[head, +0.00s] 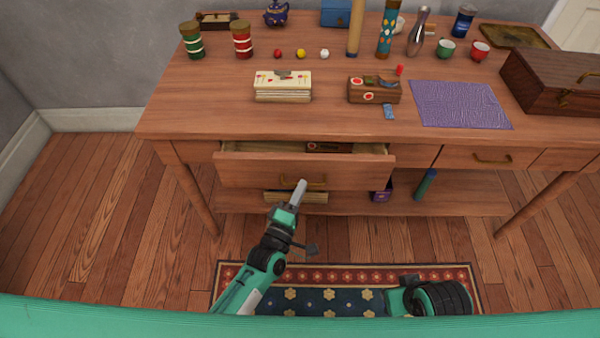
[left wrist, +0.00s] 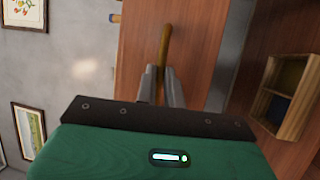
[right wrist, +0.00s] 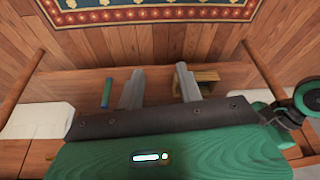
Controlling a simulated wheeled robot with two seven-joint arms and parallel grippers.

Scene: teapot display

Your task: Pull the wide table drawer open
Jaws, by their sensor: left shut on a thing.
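The wide drawer (head: 235,172) at the left of the wooden table (head: 225,122) is partly open, and its inside shows behind the front panel. A dark box lies inside toward the back. The drawer's brass handle (head: 318,182) is partly hidden by my left gripper (head: 299,188). In the left wrist view, the handle (left wrist: 165,42) runs between the fingers of my left gripper (left wrist: 161,75), which is shut on it. My right gripper (right wrist: 160,82) is open and empty, its fingers apart in the right wrist view; it is low, over the rug, in the head view.
A smaller drawer (head: 470,158) at the right is closed. A lower shelf (head: 345,201) holds a purple box (head: 381,190) and a green cylinder (head: 426,184). Jars, cups, boxes and a purple mat (head: 460,104) stand or lie on the tabletop. A patterned rug (head: 345,275) covers the floor in front.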

